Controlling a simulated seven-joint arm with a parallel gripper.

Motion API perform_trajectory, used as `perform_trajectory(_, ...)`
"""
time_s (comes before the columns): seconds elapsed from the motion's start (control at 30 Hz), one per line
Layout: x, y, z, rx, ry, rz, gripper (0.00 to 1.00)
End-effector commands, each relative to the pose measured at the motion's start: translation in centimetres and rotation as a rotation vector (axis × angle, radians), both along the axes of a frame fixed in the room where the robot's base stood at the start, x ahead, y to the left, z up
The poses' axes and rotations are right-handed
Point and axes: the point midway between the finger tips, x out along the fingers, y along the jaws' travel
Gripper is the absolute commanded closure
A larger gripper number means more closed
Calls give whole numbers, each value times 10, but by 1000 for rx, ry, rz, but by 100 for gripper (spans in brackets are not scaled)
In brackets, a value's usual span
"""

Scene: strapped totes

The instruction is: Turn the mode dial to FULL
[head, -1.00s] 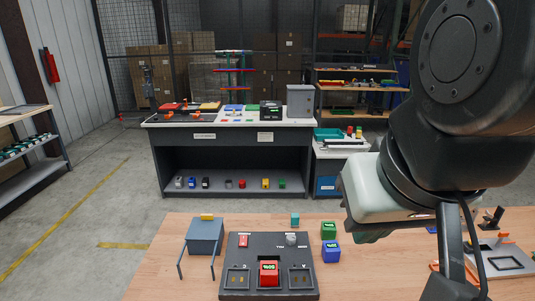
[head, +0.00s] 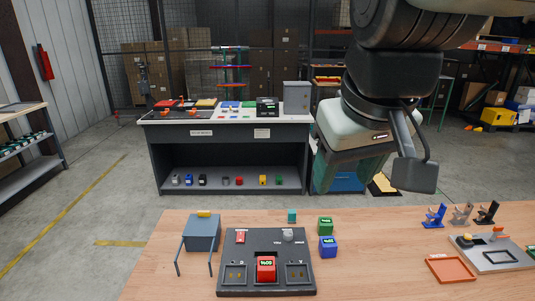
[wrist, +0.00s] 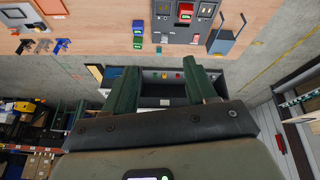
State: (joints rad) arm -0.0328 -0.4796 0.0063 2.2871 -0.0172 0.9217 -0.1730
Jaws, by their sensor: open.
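The mode dial (head: 288,235) is a small grey knob at the upper right of the dark control panel (head: 265,287) on the wooden table. Its markings are too small to read here. A red switch (head: 240,236) sits at the panel's upper left, and a red block (head: 266,268) with a bright label stands in the middle. My gripper (head: 350,180) is raised behind and to the right of the panel, well apart from the dial. Its green fingers are spread and empty in the wrist view (wrist: 163,82), where the panel (wrist: 182,32) shows at the top.
A green cube (head: 325,226) and a blue cube (head: 328,247) stand close right of the panel. A teal cube (head: 292,216) lies behind it. A grey-blue box with handles (head: 203,234) stands left. An orange tray (head: 451,270) and small stands lie far right.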

Motion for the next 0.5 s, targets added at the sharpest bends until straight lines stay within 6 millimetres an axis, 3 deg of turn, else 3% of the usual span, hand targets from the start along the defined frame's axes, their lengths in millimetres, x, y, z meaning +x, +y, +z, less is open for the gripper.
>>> perform_trajectory(0.03, 24, 1, 0, -21, 30, 43, 40)
perform_trajectory(0.27, 124, 8, -16, -103, 132, 266, 40)
perform_trajectory(0.5, 223, 16, -77, -155, 234, 503, 40)
